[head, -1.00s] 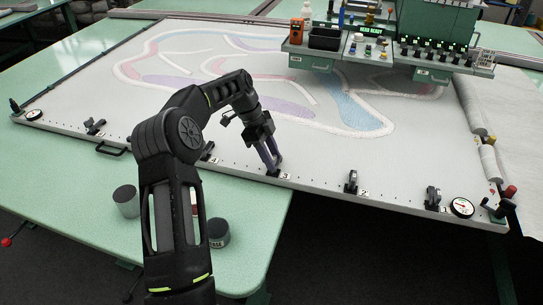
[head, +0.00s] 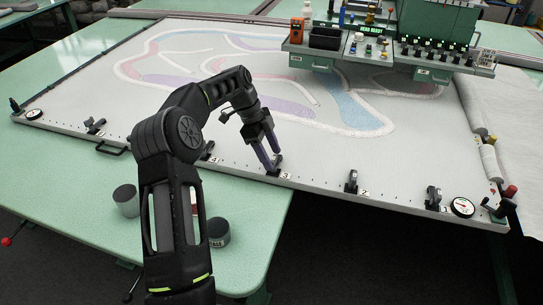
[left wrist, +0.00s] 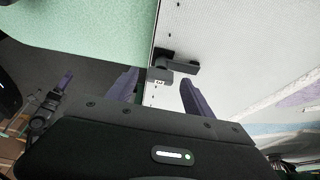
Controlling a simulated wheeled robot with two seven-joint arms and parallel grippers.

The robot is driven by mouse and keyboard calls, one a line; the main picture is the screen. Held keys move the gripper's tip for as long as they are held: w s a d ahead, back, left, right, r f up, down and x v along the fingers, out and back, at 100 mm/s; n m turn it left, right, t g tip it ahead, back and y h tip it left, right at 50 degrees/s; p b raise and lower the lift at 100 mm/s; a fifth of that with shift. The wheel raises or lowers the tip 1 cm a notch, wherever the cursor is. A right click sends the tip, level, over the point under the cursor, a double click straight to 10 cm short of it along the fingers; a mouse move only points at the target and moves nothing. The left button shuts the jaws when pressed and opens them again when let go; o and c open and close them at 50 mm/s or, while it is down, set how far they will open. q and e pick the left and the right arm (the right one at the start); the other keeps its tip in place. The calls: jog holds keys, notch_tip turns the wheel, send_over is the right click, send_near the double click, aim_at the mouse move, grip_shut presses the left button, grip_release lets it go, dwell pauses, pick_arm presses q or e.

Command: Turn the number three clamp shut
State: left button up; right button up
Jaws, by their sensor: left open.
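The number three clamp (head: 275,168) is a small dark clamp on the frame's front rail, above the label "3". In the left wrist view the clamp (left wrist: 178,66) shows a dark bar pointing right over the pale cloth. The head view does not clearly show how far its lever is turned. My left gripper (head: 270,161) is open, with its purple fingers pointing down at this clamp. In the left wrist view the gripper's fingertips (left wrist: 159,82) are spread apart, with the clamp just beyond them. I cannot tell whether they touch it. My right gripper is not in view.
Clamp two (head: 351,182) and clamp one (head: 433,198) stand to the right on the rail. Clamp four (head: 207,151) is partly hidden by my arm. A dial gauge (head: 462,207) sits at the right corner. Two cups (head: 126,201) (head: 219,233) stand on the green table.

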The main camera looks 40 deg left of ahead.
pick_arm(q)
jog(key=p+v, duration=0.3)
jog(key=v, duration=0.4)
jog(key=shift+p, duration=0.4)
jog(key=shift+f, duration=0.1)
